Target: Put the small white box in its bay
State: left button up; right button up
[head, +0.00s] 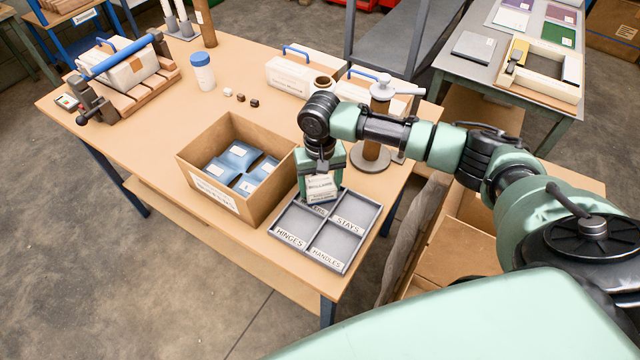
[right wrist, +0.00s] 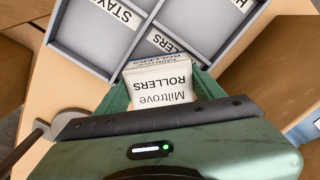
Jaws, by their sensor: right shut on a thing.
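The small white box (head: 320,188) is labelled ROLLERS. It also shows in the right wrist view (right wrist: 162,88), with "Miltrove ROLLERS" on its face. My right gripper (head: 320,172) is shut on it, pointing down. The box is over the back-left bay of the grey divided tray (head: 345,240), whose label is partly hidden by the box; in the right wrist view the visible part reads "LLERS" (right wrist: 165,42). I cannot tell whether the box touches the tray. The other bays read STAYS, HINGES and HANDLES and look empty. My left gripper is not in view.
A cardboard box (head: 222,192) with several blue packs stands close left of the tray. A round-based post stand (head: 370,160) is behind right of the tray. A white bottle (head: 202,72) and small blocks stand further back. Clear table lies left of the cardboard box.

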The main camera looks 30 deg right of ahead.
aim_at(320, 184)
jog(key=shift+f, duration=0.3)
jog(key=o, duration=1.4)
jog(key=shift+f, duration=0.15)
notch_tip(320, 184, up, 12)
jog(key=shift+r+b, duration=0.2)
jog(key=shift+b, duration=0.65)
